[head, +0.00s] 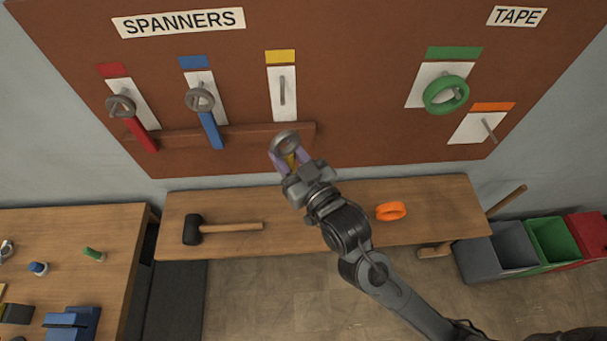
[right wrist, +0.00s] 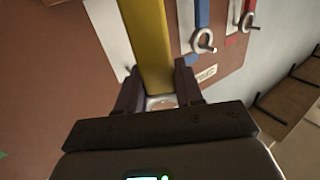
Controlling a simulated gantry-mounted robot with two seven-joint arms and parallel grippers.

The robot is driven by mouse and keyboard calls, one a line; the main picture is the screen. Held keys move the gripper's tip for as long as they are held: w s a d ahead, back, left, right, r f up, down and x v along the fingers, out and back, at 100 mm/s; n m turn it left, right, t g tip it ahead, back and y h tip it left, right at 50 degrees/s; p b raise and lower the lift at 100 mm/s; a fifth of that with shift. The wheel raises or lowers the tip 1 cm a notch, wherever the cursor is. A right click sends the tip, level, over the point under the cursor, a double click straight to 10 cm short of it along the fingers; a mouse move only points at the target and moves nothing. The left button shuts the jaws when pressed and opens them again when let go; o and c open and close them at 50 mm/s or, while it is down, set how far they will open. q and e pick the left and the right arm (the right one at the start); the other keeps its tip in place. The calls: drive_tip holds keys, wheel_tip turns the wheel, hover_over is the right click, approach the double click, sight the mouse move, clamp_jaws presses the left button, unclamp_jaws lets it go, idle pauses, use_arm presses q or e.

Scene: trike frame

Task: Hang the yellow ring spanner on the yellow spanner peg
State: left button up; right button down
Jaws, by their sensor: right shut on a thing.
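The yellow ring spanner has a grey ring (head: 285,143) and a yellow handle (right wrist: 150,45). My right gripper (head: 289,160) is shut on its handle, which lies between the two fingers in the right wrist view (right wrist: 157,85). In the head view the ring shows just beyond the fingertips, and most of the handle is hidden by the gripper. The yellow spanner peg (head: 282,90) is bare, on a white panel below a yellow label (head: 280,56). The ring appears below the peg in the picture and apart from it. My left gripper is not in view.
A red spanner (head: 140,130) and a blue spanner (head: 210,130) hang left of the yellow peg. A wooden ledge (head: 240,133) runs below the pegs. Green tape (head: 432,102) hangs at right. A mallet (head: 193,228) and orange tape (head: 391,211) lie on the bench (head: 290,242).

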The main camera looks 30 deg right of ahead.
sight(289, 144)
drive_tip(key=shift+w+d+r, duration=0.1)
drive_tip(key=shift+w+r, duration=0.1)
drive_tip(key=shift+r, duration=0.45)
drive_tip(key=shift+w+r, duration=0.2)
drive_tip(key=shift+r, duration=0.4)
drive_tip(key=shift+w+d+f+b, duration=0.1)
drive_tip(key=shift+w+d+b, duration=0.1)
drive_tip(key=shift+w, duration=0.25)
drive_tip(key=shift+w+d+f+b, duration=0.1)
drive_tip(key=shift+w+d+b, duration=0.1)
drive_tip(key=shift+w, duration=0.2)
drive_tip(key=shift+w+d+f+b, duration=0.15)
drive_tip(key=shift+w+d+b, duration=0.35)
drive_tip(key=shift+w, duration=1.05)
drive_tip(key=shift+w+d+f+b, duration=0.2)
drive_tip(key=shift+w+d, duration=0.5)
drive_tip(key=shift+w, duration=0.85)
drive_tip(key=shift+w+d+f+b, duration=0.1)
drive_tip(key=shift+w+d+b, duration=0.4)
drive_tip(key=shift+w, duration=1.05)
drive_tip(key=shift+w+d+f+p, duration=0.1)
drive_tip(key=shift+d+p, duration=0.05)
drive_tip(key=shift+p, duration=0.15)
drive_tip(key=shift+f, duration=0.1)
